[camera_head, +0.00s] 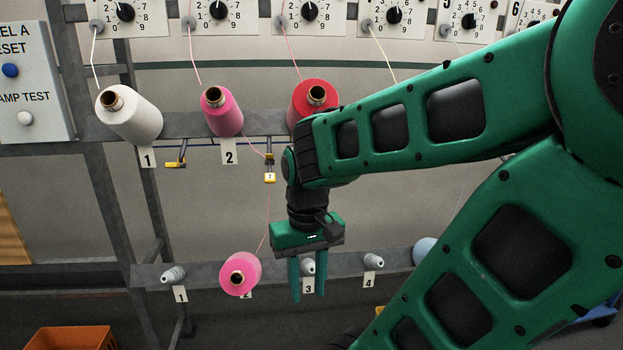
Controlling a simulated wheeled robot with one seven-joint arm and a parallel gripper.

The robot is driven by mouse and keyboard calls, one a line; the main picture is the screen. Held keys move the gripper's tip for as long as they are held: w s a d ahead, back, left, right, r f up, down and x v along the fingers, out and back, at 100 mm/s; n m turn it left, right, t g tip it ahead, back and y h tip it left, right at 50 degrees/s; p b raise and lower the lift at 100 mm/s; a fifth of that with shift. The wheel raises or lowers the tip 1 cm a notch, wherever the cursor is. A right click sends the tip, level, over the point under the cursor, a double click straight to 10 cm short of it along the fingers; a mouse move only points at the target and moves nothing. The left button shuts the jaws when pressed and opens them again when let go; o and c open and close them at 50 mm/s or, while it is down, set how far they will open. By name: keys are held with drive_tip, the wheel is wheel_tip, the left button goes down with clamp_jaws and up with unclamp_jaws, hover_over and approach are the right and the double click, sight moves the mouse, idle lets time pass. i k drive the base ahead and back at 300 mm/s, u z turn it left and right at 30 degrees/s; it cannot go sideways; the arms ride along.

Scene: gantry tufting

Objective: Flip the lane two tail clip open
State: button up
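The lane two tail clip is a small yellow clip (270,178) with a pale face, hanging from a dark bracket below the upper rail, right of the number 2 plate (229,158). A thin pink yarn runs from the upper pink cone (222,112) to near the clip, and a strand continues down to the lower pink cone (240,274). Whether the clip grips the yarn is too small to tell. My green gripper (307,297) points down, below and right of the clip and apart from it. Its fingers are spread, with no object seen held between them.
Another yellow clip (175,165) sits sideways at lane one. A white cone (129,114) and a red cone (314,100) are on the upper rail (185,124). Bare grey holders (172,274) stand on the lower rail. My arm covers the right side.

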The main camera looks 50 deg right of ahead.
sight(270, 161)
drive_tip(key=z, duration=1.4)
drive_tip(key=k, duration=0.45)
drive_tip(key=u, duration=0.5)
drive_tip(key=i, duration=0.5)
